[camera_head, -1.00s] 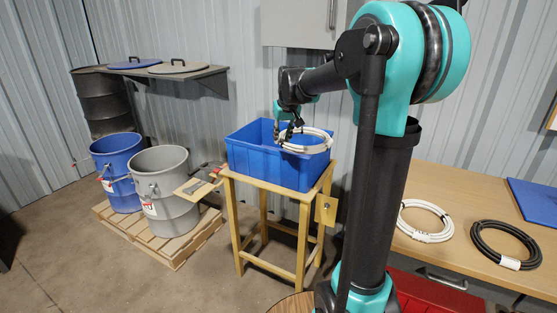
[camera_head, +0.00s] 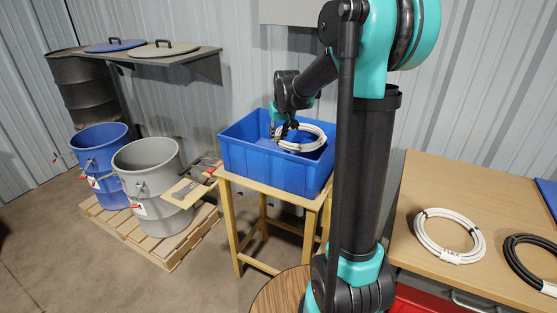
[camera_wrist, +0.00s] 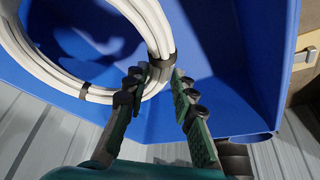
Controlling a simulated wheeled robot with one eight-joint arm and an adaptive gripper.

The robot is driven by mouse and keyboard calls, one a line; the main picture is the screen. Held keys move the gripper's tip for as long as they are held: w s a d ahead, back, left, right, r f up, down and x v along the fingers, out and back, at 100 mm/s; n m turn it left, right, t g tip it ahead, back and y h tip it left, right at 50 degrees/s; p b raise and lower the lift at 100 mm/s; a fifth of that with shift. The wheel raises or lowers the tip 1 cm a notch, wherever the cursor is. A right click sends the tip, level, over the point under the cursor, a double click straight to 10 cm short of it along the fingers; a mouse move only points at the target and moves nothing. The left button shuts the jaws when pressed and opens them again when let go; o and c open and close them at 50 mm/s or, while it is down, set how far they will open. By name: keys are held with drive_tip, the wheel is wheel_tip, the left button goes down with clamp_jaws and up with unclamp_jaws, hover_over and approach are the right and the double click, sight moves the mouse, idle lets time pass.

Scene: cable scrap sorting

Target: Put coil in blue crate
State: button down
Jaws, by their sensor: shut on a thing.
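A white coil (camera_head: 303,147) with dark ties is at the mouth of the blue crate (camera_head: 262,168), which stands on a wooden stand. My gripper (camera_head: 284,131) is shut on the coil's left side, over the crate. In the wrist view, the coil (camera_wrist: 155,32) passes by the fingertips (camera_wrist: 160,82) near a dark tie, with the blue crate wall (camera_wrist: 225,60) around it. The coil looks tilted and partly below the crate's rim. Whether it touches the crate floor cannot be told.
A workbench (camera_head: 425,185) at right holds another white coil (camera_head: 440,250) and a black coil (camera_head: 525,258). A blue barrel (camera_head: 100,160) and a grey barrel (camera_head: 150,170) stand on a pallet at left. A shelf with two lids is behind them.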

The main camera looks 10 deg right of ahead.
sight(282, 142)
wheel_tip(282, 142, down, 12)
drive_tip(key=shift+r, duration=0.25)
drive_tip(key=c, duration=1.3)
unclamp_jaws()
drive_tip(key=shift+o, duration=0.2)
drive_tip(key=v, duration=1.2)
drive_tip(key=shift+s, duration=0.1)
drive_tip(key=shift+d, duration=0.15)
